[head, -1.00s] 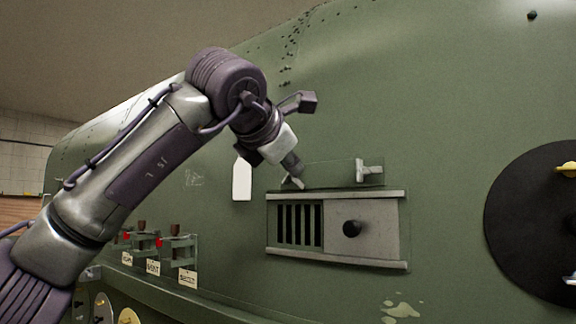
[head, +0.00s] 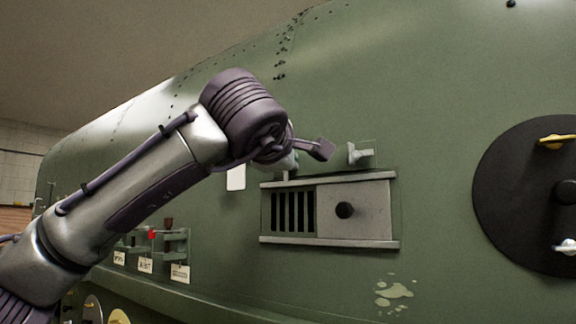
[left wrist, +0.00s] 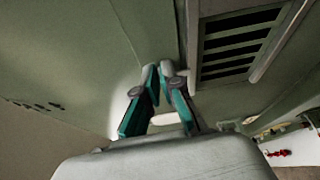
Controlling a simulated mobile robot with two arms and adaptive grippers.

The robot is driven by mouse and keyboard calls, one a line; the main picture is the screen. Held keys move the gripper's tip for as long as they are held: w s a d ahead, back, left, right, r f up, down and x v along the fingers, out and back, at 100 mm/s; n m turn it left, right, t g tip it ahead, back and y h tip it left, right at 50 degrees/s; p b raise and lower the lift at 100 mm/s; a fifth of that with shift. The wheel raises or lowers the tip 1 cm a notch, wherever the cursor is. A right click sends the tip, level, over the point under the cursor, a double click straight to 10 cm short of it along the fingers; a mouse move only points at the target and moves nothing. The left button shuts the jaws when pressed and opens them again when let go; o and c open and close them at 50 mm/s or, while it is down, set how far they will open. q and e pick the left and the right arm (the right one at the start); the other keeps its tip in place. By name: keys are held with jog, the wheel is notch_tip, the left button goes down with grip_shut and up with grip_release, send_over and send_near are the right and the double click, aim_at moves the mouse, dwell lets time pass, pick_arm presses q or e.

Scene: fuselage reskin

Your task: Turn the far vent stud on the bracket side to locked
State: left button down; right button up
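The vent (head: 355,210) is a grey panel with dark slats at its left and a black knob, set between two rails on the green fuselage. A pale stud (head: 360,153) stands above its top rail at the right. The area above the left end of the vent is covered by my left wrist in the head view. My left gripper (left wrist: 161,76) has its teal fingers brought together at the tips, beside the slatted end of the vent (left wrist: 240,45). I cannot tell whether a stud is between the tips. My right gripper is in neither view.
A white tag (head: 236,178) hangs left of the vent. Labelled bracket switches (head: 175,248) stand on a ledge at lower left, below my left arm. A round black disc (head: 530,205) with yellow and white handles is at the right.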

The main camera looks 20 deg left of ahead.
pick_arm(q)
jog(key=shift+f+m, duration=0.15)
jog(key=shift+m, duration=0.35)
jog(key=c, duration=1.3)
grip_release()
jog(key=shift+c, duration=0.2)
jog(key=s, duration=1.2)
jog(key=shift+d, duration=0.3)
jog(key=shift+f, duration=0.1)
